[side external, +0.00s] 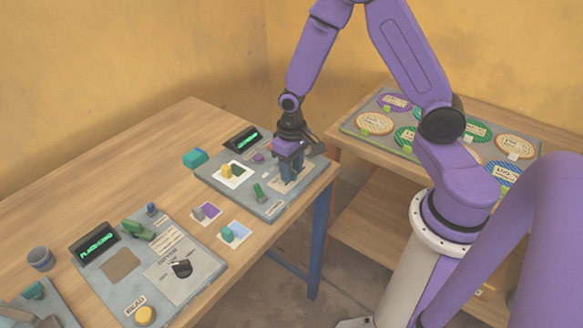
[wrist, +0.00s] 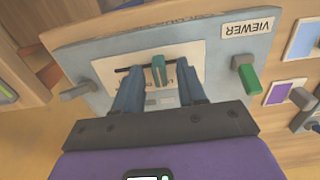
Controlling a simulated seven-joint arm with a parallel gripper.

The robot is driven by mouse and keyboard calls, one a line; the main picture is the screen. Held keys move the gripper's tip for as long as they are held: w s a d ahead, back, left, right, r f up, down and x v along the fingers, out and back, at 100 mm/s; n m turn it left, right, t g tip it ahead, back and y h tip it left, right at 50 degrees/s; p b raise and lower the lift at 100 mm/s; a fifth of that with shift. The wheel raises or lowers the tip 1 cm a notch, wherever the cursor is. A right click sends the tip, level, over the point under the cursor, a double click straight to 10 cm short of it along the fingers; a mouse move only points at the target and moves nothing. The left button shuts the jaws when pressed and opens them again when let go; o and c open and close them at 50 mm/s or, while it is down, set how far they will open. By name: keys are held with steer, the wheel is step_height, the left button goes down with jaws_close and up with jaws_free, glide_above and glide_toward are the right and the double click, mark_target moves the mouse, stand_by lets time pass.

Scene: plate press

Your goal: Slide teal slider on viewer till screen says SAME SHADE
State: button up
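The viewer (side external: 228,192) is a grey-blue panel on the table; its label also shows in the wrist view (wrist: 249,28). Its teal slider (wrist: 159,72) stands upright in a dark slot on a pale plate. My gripper (wrist: 159,68) is open, with one blue finger on each side of the slider and a visible gap to each. In the side view my gripper (side external: 289,166) points down over the viewer's right part and hides the slider. The viewer's screen (side external: 244,138) shows green text too small to read.
A green lever (wrist: 243,74) and a grey knob (wrist: 77,92) flank the slider plate. Purple (side external: 207,211) and blue (side external: 235,231) swatch cards lie beside the viewer. A second panel (side external: 205,262) with a dial stands at the left. The viewer is near the table's right edge.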

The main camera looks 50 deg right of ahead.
mark_target(293, 173)
step_height(293, 173, up, 18)
steer(key=shift+f, duration=0.25)
stand_by(0.6)
steer(key=shift+s, duration=0.1)
steer(key=s+a+n, duration=0.2)
steer(key=s+n, duration=0.4)
steer(key=s, duration=0.5)
steer(key=s+a+n, duration=0.2)
steer(key=s+n, duration=0.4)
steer(key=s, duration=0.4)
steer(key=shift+s+a+f+n, duration=0.3)
steer(key=shift+s+f, duration=0.05)
steer(key=shift+w, duration=0.1)
stand_by(3.4)
